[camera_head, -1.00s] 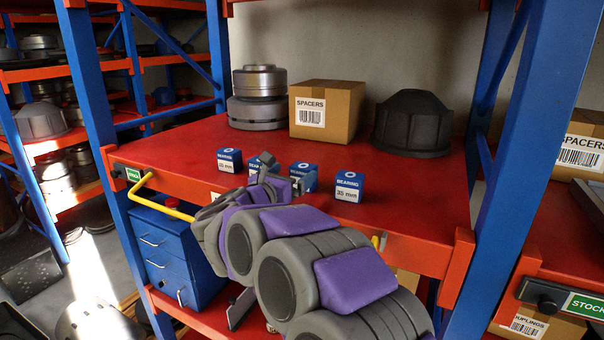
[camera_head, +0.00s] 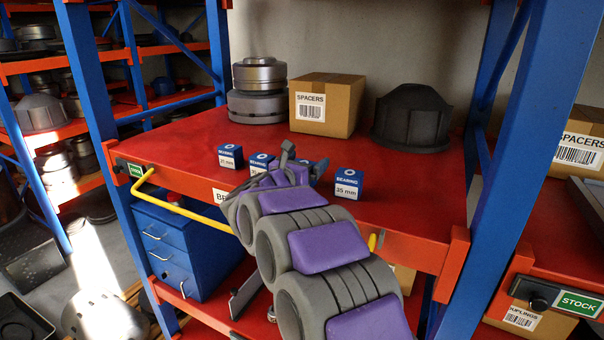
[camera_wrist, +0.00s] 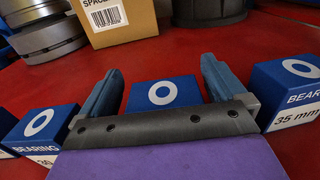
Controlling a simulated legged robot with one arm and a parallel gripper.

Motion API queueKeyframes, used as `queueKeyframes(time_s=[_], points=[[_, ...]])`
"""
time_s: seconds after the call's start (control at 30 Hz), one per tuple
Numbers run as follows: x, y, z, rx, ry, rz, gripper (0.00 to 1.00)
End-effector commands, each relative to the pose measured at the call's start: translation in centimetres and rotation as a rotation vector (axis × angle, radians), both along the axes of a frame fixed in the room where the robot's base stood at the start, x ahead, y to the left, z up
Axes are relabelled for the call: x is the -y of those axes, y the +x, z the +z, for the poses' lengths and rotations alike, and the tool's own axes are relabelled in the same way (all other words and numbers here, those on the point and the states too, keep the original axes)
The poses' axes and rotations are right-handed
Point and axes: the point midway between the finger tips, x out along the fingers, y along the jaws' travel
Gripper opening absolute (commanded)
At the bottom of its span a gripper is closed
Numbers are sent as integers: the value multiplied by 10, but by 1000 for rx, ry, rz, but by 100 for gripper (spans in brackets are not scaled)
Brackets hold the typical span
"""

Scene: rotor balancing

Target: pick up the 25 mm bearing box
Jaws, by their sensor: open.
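Several blue-and-white bearing boxes stand in a row on the red shelf. The rightmost box (camera_head: 348,184) reads 35 mm and also shows at the right in the wrist view (camera_wrist: 290,95). The leftmost box (camera_head: 230,156) and the one beside it (camera_head: 262,163) have print too small to read surely. Another box (camera_wrist: 165,93) stands between my fingers in the wrist view; its size label is hidden, so I cannot tell whether it is the 25 mm one. My gripper (camera_wrist: 160,68) is open, its fingers on either side of that box with visible gaps.
Neighbouring boxes stand close on both sides, one at the left (camera_wrist: 38,130). Behind are a spacers carton (camera_head: 325,105), stacked metal rotors (camera_head: 258,92) and a dark housing (camera_head: 411,122). A blue post (camera_head: 520,150) bounds the shelf at right. A yellow handle (camera_head: 185,210) runs along the front.

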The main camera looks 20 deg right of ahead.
Motion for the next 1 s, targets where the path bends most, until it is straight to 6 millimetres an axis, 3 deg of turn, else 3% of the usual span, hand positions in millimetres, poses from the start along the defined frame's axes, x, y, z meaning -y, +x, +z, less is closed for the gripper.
queueKeyframes(time_s=[0.07, 0.63, 1.0], points=[[0, 0, 0, 0, 0, -1, 92], [0, 0, 0, 0, 0, -1, 38], [0, 0, 3, 1, 1, 0, 37]])
